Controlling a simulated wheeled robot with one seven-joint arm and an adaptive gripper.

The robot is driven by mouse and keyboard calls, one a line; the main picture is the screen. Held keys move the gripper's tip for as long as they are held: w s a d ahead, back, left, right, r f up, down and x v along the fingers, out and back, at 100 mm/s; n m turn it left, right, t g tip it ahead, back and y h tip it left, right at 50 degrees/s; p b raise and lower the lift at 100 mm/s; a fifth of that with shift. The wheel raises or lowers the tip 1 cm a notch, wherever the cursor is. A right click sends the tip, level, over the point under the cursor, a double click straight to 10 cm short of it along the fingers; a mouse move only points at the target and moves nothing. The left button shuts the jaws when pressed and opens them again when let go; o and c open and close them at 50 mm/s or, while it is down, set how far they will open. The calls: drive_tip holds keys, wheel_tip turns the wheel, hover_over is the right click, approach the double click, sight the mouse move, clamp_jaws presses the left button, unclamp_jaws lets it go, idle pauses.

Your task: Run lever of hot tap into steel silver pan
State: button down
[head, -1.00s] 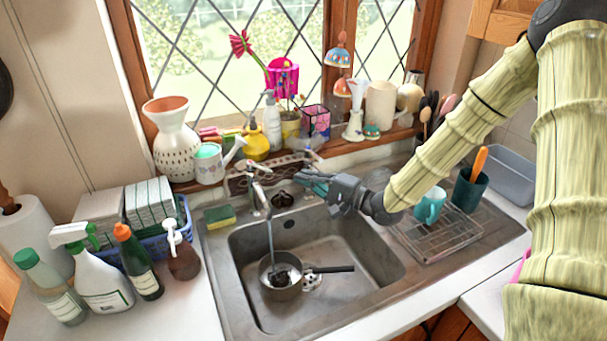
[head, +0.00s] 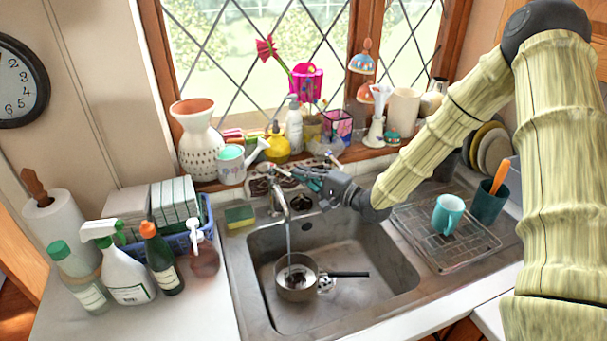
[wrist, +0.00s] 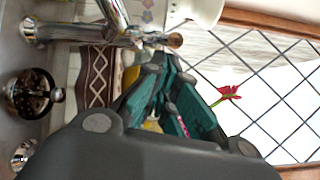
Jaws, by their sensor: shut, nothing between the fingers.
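The chrome tap (head: 279,199) stands behind the sink, and a stream of water (head: 289,245) falls from its spout into the steel pan (head: 296,294). The pan sits in the sink basin with its black handle pointing right. My gripper (head: 300,174) is shut and empty, at the right of the tap top. In the wrist view, the teal fingers (wrist: 160,82) are close to a chrome lever with a copper-coloured end (wrist: 174,40) on the tap (wrist: 118,22). I cannot tell whether they touch, or which lever is hot.
A sponge (head: 240,216) lies left of the tap. The windowsill behind holds a white vase (head: 198,145), a watering can (head: 231,165) and other ornaments. A drying rack (head: 450,250) with a teal mug (head: 447,214) stands right. Bottles crowd the left counter.

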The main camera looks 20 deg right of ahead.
drive_tip(key=shift+s+a+m+t+h+b, duration=0.6)
drive_tip(key=shift+a+h+b, duration=0.25)
drive_tip(key=shift+b, duration=0.25)
drive_tip(key=shift+s+a+m+t+h+b, duration=0.5)
drive_tip(key=shift+s+a+m+h+b, duration=0.2)
drive_tip(key=shift+h+b, duration=0.35)
